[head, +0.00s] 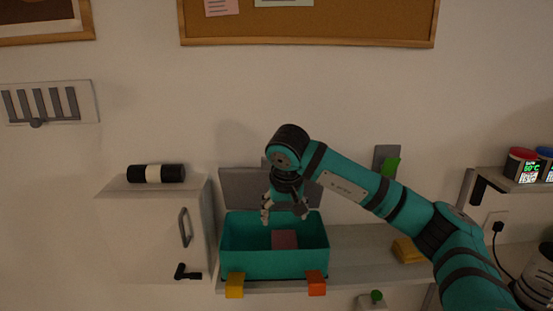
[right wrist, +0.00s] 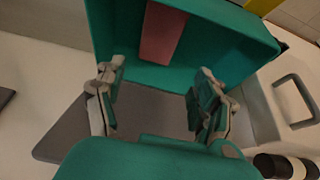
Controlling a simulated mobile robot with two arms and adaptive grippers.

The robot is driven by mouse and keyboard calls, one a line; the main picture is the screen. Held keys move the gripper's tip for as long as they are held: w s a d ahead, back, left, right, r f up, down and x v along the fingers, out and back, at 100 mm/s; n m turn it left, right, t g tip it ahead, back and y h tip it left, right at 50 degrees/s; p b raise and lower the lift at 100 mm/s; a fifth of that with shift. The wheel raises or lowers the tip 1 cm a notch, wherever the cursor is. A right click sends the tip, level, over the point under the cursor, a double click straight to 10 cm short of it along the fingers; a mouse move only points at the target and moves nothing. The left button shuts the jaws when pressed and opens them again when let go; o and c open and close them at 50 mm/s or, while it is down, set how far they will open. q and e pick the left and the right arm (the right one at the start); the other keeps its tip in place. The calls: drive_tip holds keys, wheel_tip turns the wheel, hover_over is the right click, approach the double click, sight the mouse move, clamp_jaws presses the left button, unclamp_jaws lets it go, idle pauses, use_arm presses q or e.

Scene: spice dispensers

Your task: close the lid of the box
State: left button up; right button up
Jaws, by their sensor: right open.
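An open-topped teal box (head: 248,262) stands on the shelf, and its inside shows in the right wrist view (right wrist: 228,45). A flat grey panel (head: 238,188) rises behind the box's back edge and looks like its lid, standing open. The panel also shows between and below my fingers in the right wrist view (right wrist: 155,112). A pink block (head: 284,239) lies inside the box. My right gripper (head: 285,207) points down over the back part of the box, its fingers spread and empty. Whether they touch the panel I cannot tell. My left gripper is out of view.
A yellow block (head: 235,286) and an orange block (head: 316,284) are at the box's front edge. A white cabinet with a handle (head: 185,227) stands close on the left. A yellow item (head: 408,250) lies on the shelf (head: 365,262) to the right.

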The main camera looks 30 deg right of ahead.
drive_tip(key=w+r, duration=0.1)
drive_tip(key=r, duration=0.3)
drive_tip(key=w+r+t+p, duration=0.1)
drive_tip(key=r, duration=0.4)
drive_tip(key=w+r+t+h, duration=0.1)
drive_tip(key=w+r, duration=0.1)
drive_tip(key=r, duration=0.2)
drive_tip(key=shift+a+r, duration=0.1)
drive_tip(key=shift+r, duration=0.2)
drive_tip(key=c, duration=0.7)
drive_tip(key=shift+t+h, duration=0.5)
drive_tip(key=shift+t, duration=0.1)
drive_tip(key=r, duration=0.6)
drive_tip(key=r+p, duration=0.1)
drive_tip(key=r, duration=0.2)
drive_tip(key=shift+w, duration=0.3)
clamp_jaws()
drive_tip(key=d+r+p+x, duration=0.1)
drive_tip(key=p+x, duration=0.3)
drive_tip(key=x, duration=0.5)
drive_tip(key=s+a+f+p, duration=0.1)
drive_tip(key=s+a+f, duration=0.1)
drive_tip(key=shift+s+a+f, duration=0.3)
drive_tip(key=shift+s+f, duration=0.05)
drive_tip(key=shift+f, duration=0.25)
drive_tip(key=shift+d, duration=0.2)
drive_tip(key=shift+s+a, duration=0.1)
